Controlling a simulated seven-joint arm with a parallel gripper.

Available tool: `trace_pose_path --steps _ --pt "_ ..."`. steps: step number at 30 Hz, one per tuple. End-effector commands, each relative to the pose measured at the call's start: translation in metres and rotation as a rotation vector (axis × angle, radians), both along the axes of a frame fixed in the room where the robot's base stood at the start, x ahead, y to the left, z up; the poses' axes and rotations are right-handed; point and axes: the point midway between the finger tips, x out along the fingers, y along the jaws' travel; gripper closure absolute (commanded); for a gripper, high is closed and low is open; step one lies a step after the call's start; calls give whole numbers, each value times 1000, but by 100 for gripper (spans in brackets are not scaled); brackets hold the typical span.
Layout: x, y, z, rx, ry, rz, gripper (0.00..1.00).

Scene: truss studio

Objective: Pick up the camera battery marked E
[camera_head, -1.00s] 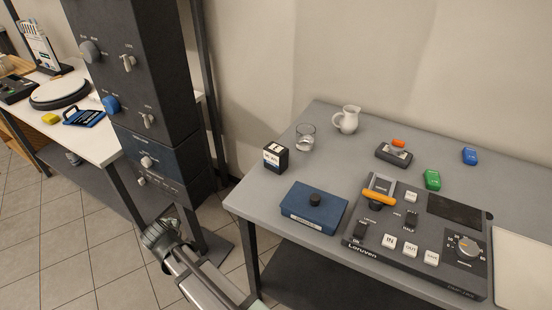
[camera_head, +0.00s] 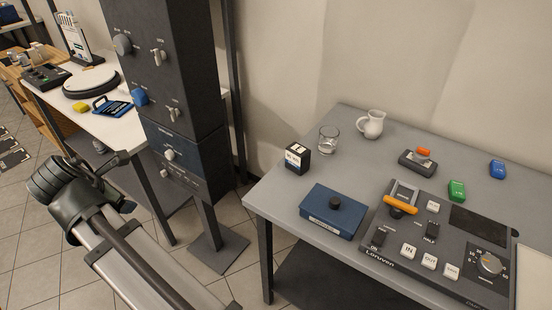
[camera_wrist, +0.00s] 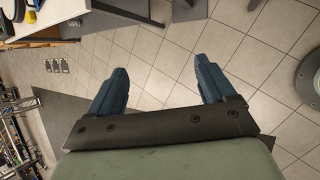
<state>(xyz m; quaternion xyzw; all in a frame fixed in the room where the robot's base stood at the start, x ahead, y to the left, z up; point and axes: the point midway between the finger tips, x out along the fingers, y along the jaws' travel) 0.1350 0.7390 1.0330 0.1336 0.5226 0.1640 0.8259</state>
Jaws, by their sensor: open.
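No letter E can be read on anything in view. A small black box with a white label (camera_head: 297,157) stands upright near the left side of the grey table; its print is too small to read. A small green block (camera_head: 457,190) and a small blue block (camera_head: 497,169) lie at the table's right; no marks are legible on them. I cannot tell which thing is the camera battery. My gripper (camera_wrist: 162,78) is open and empty in the wrist view, its two blue fingers apart over the tiled floor, away from the grey table. My arm shows at the lower left of the head view.
The grey table (camera_head: 268,196) also holds a blue box with a knob (camera_head: 334,211), a control panel (camera_head: 386,264), a glass (camera_head: 328,140), and a white jug (camera_head: 371,125). A tall dark equipment rack (camera_head: 165,75) stands between it and a white table (camera_head: 57,95).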

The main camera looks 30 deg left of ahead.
Motion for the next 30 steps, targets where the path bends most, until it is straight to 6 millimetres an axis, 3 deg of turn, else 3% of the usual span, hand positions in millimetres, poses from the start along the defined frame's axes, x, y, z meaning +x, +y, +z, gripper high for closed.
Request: trace_pose_path --steps 7,14,22,30 --pt "-5 -10 35 -45 -31 77 17" --pt "28 -19 43 -47 29 7 17" --pt "85 -29 37 -11 141 -165 17" --pt "175 -55 28 56 318 -450 17"
